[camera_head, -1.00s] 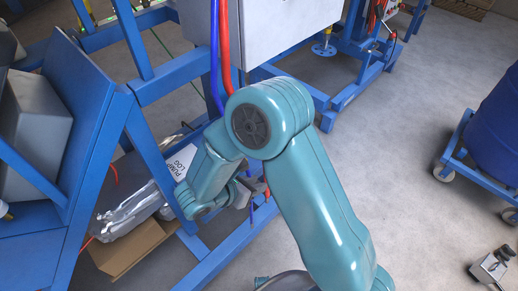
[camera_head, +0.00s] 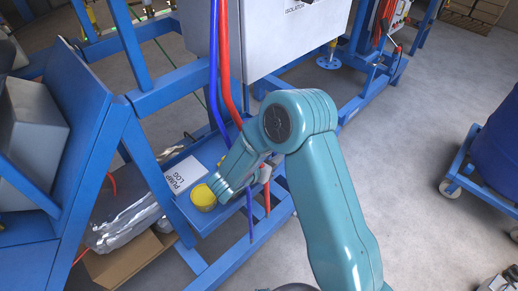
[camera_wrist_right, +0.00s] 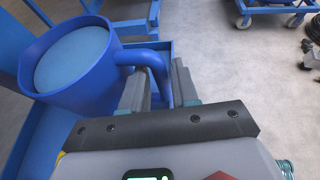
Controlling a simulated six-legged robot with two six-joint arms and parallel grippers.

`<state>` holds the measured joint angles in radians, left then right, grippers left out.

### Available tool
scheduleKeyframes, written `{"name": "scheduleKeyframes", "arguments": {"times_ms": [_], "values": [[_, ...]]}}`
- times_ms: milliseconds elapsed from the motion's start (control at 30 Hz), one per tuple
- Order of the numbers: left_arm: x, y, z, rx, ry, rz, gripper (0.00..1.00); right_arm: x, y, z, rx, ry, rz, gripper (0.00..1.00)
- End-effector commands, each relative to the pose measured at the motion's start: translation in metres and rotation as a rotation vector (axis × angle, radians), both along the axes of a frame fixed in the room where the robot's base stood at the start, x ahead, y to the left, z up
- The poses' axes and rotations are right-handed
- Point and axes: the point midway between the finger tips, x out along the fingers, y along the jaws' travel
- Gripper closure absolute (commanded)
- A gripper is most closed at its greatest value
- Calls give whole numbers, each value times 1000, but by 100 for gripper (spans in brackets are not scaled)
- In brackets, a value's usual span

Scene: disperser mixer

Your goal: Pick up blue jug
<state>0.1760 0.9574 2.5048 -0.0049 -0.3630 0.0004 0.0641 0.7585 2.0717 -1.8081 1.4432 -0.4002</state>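In the right wrist view a blue jug (camera_wrist_right: 72,70) with a round, lighter blue top surface stands at the left, its handle (camera_wrist_right: 150,62) pointing right. My right gripper (camera_wrist_right: 162,88) is at the handle, one finger on each side of it. The handle lies close to the right finger; whether both fingers touch it is unclear. In the head view I cannot make out the jug, and my right arm covers part of the blue shelf. My left gripper is not in view.
A yellow-topped jar (camera_head: 203,197) and a white pump log (camera_head: 184,174) are on the blue shelf. Red (camera_head: 225,70) and blue hoses hang close by my right arm. A grey cabinet (camera_head: 270,40) stands behind. Floor at right is clear up to a blue drum (camera_head: 498,140).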

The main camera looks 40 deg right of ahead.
Motion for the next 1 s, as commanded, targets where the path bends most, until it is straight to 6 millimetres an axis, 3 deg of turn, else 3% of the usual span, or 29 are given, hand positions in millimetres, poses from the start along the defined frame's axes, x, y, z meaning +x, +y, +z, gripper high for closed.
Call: {"name": "scheduleKeyframes", "arguments": {"times_ms": [200, 467, 533, 567, 867, 1000], "values": [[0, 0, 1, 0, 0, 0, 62, 5, -28, -13, 0, 0, -1, 71], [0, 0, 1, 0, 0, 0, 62, 6, -31, -14, 1, 1, 1, 71], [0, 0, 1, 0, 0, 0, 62, 6, -31, -13, 0, 1, 1, 94], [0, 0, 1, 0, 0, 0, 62, 6, -31, -13, 0, 1, 0, 100], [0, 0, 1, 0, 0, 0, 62, 7, -32, -10, -3, -5, -1, 100], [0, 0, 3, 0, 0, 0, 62, 8, -32, 4, -3, -9, 0, 100]]}}
